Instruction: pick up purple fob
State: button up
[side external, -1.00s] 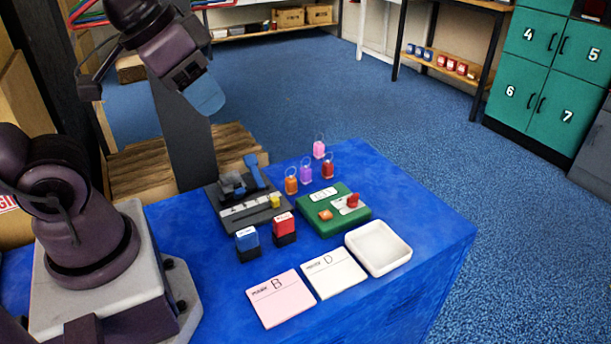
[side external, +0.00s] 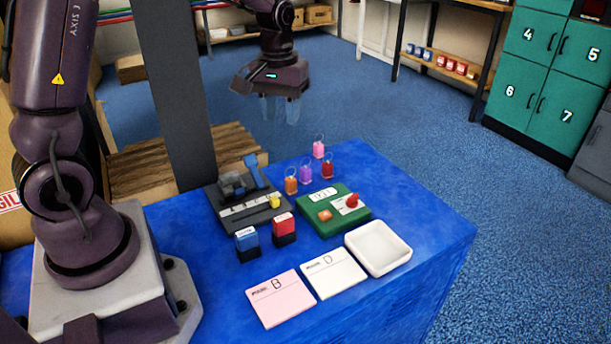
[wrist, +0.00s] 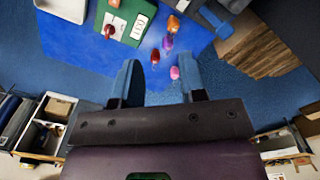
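The purple fob (side external: 306,173) stands on the blue table between the orange fob (side external: 291,183) and the red fob (side external: 328,169). The pink fob (side external: 319,150) stands just behind them. In the wrist view the purple fob (wrist: 168,42) lies near the orange fob (wrist: 173,23), with the red fob (wrist: 155,57) and pink fob (wrist: 174,73) closer to my fingers. My gripper (side external: 280,116) is in the air above and behind the fobs, pointing down. In the wrist view my gripper (wrist: 158,75) has its two blue fingers wide apart with nothing between them.
A green box (side external: 334,209) with a red knob, a grey device with a blue lever (side external: 254,170), blue (side external: 247,242) and red (side external: 284,228) stampers, a white tray (side external: 378,249) and two cards (side external: 281,299) share the table (side external: 440,225). Its right side is clear.

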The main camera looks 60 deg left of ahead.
jog(key=w+a+f+n+g, duration=0.1)
jog(key=w+a+f+n, duration=0.6)
jog(key=f, duration=0.3)
jog(key=n, duration=0.4)
send_over(304, 167)
jog(key=shift+t, duration=0.4)
jog(key=f, duration=0.6)
jog(key=shift+w+a+f, duration=0.2)
jog(key=shift+m, duration=0.3)
jog(key=shift+s+d+f, duration=0.1)
jog(key=shift+d+f, duration=0.05)
jog(key=shift+f, duration=1.25)
jog(key=shift+s+d+f, duration=0.1)
jog(key=shift+f, duration=1.25)
jog(key=shift+c, duration=0.2)
jog(key=c, duration=0.6)
